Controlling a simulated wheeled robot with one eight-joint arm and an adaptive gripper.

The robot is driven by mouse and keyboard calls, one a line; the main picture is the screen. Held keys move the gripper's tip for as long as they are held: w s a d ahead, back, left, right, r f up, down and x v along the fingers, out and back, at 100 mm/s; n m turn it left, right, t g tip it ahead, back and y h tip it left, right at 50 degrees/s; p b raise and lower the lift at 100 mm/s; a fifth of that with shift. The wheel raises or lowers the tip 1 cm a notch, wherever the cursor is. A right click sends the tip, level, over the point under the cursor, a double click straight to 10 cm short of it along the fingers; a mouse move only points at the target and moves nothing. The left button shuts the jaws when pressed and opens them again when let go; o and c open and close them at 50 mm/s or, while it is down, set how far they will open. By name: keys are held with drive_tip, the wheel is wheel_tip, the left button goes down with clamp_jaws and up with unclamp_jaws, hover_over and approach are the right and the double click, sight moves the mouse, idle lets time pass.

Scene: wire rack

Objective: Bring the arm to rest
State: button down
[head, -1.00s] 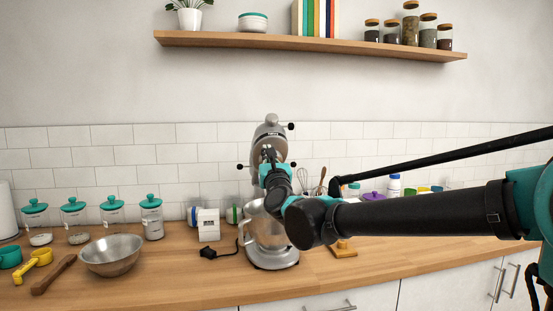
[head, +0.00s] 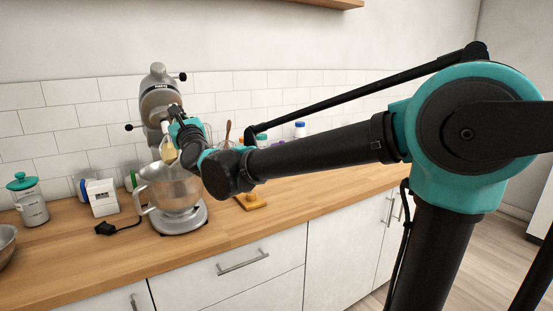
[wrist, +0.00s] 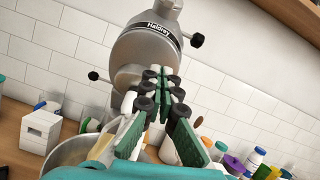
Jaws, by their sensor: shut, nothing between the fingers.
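My arm reaches from the right across the head view. My gripper (head: 180,122) is at its far end, in front of the silver stand mixer (head: 157,97) and above its metal bowl (head: 172,190). In the wrist view my gripper (wrist: 160,78) shows its green-padded fingers close together and empty. The fingers point toward the mixer head (wrist: 145,50), which fills the top middle there. The bowl's rim (wrist: 70,150) shows at the lower left, partly hidden by my gripper's teal body. I cannot tell the gap between the fingertips and the mixer.
A white box (head: 102,197) and a teal-lidded jar (head: 29,203) stand left of the mixer. A small wooden piece (head: 252,201) lies right of it. Several coloured-lid containers (wrist: 255,160) stand farther right. The front counter (head: 290,205) is mostly clear.

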drive_tip(key=s+d+f+n+g+h, duration=0.1)
drive_tip(key=d+f+n+g+h, duration=0.55)
drive_tip(key=d+f+n, duration=1.7)
drive_tip(key=s+d+f+n+g+h, duration=0.2)
drive_tip(key=s+d+f+g, duration=0.1)
drive_tip(key=s+d+f, duration=0.6)
drive_tip(key=s+d+f+n+g+h, duration=0.1)
drive_tip(key=s+d+f+g+h, duration=0.2)
drive_tip(key=s+d+f, duration=0.7)
drive_tip(key=d+f+g, duration=0.1)
drive_tip(key=d+f, duration=0.4)
drive_tip(key=d, duration=0.1)
drive_tip(key=shift+s+f+n, duration=0.15)
drive_tip(key=shift+s+n, duration=0.15)
drive_tip(key=shift+n, duration=0.05)
drive_tip(key=shift+g, duration=0.25)
